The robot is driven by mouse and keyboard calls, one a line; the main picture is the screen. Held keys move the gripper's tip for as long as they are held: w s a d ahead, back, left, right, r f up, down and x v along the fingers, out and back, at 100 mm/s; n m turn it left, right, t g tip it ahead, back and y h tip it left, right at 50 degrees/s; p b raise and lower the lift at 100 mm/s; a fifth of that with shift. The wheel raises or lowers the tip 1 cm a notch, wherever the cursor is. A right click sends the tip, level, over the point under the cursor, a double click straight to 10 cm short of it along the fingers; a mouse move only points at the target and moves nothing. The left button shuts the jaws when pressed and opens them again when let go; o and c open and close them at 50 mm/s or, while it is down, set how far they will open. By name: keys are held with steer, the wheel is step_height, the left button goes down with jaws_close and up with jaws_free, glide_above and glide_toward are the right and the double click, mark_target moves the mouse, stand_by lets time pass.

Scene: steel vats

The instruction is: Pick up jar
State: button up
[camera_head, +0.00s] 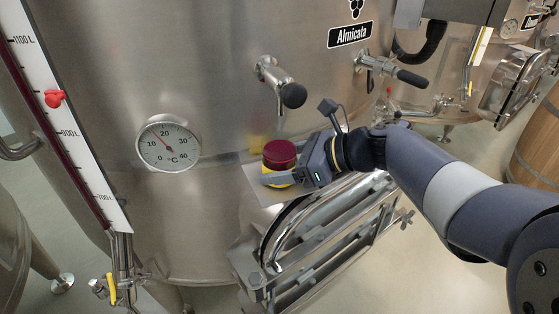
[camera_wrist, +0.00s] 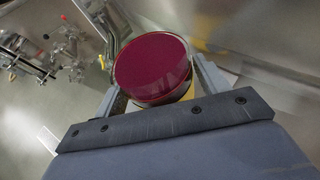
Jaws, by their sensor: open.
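The jar (camera_head: 279,156) has a dark red lid and a yellow body. It stands upright on a small ledge against the front of the large steel vat, above the vat's hatch. In the wrist view the jar's round red lid (camera_wrist: 152,68) fills the space between the fingers. My gripper (camera_head: 277,179) reaches in from the right at the jar's height. In the wrist view my gripper (camera_wrist: 158,88) is open, with one finger on each side of the jar. Whether the fingers touch the jar I cannot tell. The lower part of the jar is largely hidden.
A tap (camera_head: 280,82) with a black knob juts out above the jar. The hatch (camera_head: 320,235) with its metal bars lies below. A round thermometer (camera_head: 168,143) and a level gauge (camera_head: 70,120) are on the left. A second valve (camera_head: 390,68) is at the upper right.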

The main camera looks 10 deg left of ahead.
mark_target(280, 150)
steer(key=shift+a+f, duration=0.15)
steer(key=shift+a, duration=0.1)
steer(key=shift+c, duration=0.3)
steer(key=c, duration=1)
steer(key=shift+c, duration=0.2)
steer(key=shift+r, duration=0.25)
steer(key=shift+r, duration=1.5)
steer(key=s+d+b, duration=0.2)
steer(key=d, duration=1.5)
steer(key=shift+d, duration=0.4)
